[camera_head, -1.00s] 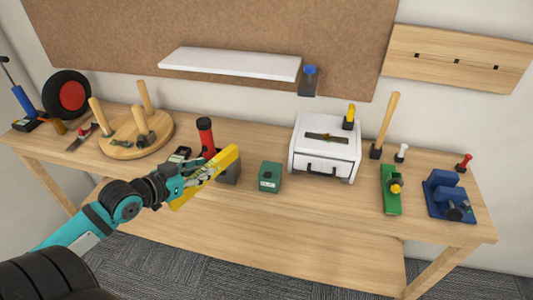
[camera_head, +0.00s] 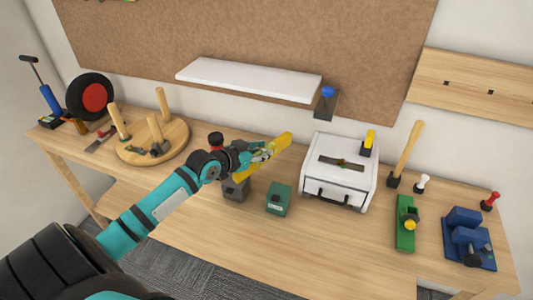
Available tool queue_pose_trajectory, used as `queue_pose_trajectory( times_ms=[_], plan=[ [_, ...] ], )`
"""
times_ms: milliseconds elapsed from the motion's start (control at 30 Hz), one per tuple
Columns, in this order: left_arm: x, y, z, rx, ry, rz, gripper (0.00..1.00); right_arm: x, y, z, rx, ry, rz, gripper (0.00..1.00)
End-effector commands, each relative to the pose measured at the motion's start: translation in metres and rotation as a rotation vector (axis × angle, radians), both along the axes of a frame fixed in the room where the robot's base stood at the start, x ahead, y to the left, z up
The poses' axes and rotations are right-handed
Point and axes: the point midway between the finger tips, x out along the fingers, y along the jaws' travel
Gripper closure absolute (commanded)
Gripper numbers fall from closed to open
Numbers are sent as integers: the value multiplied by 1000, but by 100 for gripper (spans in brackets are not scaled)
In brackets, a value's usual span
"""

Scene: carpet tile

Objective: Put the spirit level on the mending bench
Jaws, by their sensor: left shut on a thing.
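The yellow spirit level (camera_head: 279,146) is held in my left gripper (camera_head: 258,153), which is shut on it. It is above the wooden mending bench (camera_head: 170,208), slanting up to the right, over the middle of the bench top. I cannot tell whether it touches anything below. My left arm hides part of it. My right gripper is not in view.
A dark grey block (camera_head: 235,190) and a green box (camera_head: 279,199) stand below the gripper. A white case (camera_head: 338,171) is to the right, with a green tool (camera_head: 406,224) and a blue vise (camera_head: 468,238) beyond. An upturned stool (camera_head: 151,140) lies left. Bare bench shows along the front.

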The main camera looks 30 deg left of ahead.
Motion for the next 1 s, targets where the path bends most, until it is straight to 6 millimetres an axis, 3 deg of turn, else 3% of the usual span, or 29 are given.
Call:
queue_pose_trajectory(
  times_ms=[67, 167, 500, 667, 1000],
  plan=[
    [14, -1, 2, -4, -3, 2, 100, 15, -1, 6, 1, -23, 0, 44],
    [22, -2, 0, -1, -3, 0, 100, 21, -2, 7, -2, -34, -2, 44],
    [23, -2, -35, -1, -2, 1, 100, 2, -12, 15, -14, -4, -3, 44],
    [23, -2, -37, 0, -3, 1, 100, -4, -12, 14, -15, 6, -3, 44],
    [23, -2, -45, 0, -2, 1, 100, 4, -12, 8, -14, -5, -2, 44]
  ],
)
